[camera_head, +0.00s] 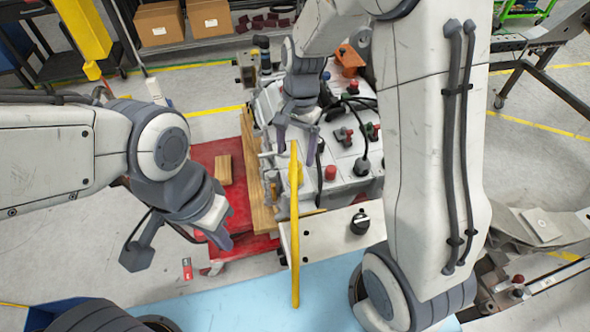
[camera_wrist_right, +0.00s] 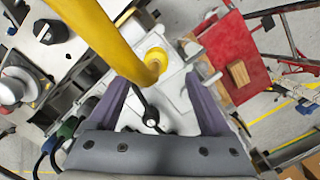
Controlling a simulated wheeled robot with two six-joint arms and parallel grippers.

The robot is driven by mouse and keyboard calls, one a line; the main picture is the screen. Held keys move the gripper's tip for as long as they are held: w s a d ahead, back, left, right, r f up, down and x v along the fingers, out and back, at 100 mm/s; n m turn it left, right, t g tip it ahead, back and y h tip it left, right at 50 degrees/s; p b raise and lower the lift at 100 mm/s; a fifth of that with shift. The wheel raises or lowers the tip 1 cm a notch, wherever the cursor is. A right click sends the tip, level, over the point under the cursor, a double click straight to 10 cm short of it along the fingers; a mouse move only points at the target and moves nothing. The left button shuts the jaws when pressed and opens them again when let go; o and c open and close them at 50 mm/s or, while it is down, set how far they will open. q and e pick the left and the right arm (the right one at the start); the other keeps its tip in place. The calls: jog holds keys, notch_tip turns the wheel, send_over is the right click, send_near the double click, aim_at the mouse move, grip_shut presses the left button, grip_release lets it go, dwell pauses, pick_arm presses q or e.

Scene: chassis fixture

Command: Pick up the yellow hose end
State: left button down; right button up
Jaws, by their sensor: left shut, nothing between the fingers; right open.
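The yellow hose (camera_head: 295,235) runs from the white chassis fixture (camera_head: 345,165) over its front edge in the head view. In the right wrist view the hose (camera_wrist_right: 105,32) comes in from the upper left, with a round yellow end (camera_wrist_right: 155,62). My right gripper (camera_head: 297,142) is over the fixture at the hose's upper part. Its two purple fingers (camera_wrist_right: 157,80) are spread, with the round end between and just beyond their tips in the picture. I cannot tell whether they touch it. My left gripper (camera_head: 222,243) is shut and empty, left of the hose.
Several knobs, plugs and cables stand up from the fixture, including a red knob (camera_head: 330,173). Cardboard boxes (camera_head: 159,22) stand at the back.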

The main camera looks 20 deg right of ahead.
aim_at(296, 162)
jog(key=f, duration=0.4)
jog(key=s+f+p, duration=0.1)
jog(key=f, duration=0.1)
jog(key=shift+s+a+f, duration=0.1)
jog(key=shift+a+f, duration=0.05)
jog(key=shift+f, duration=0.05)
grip_shut()
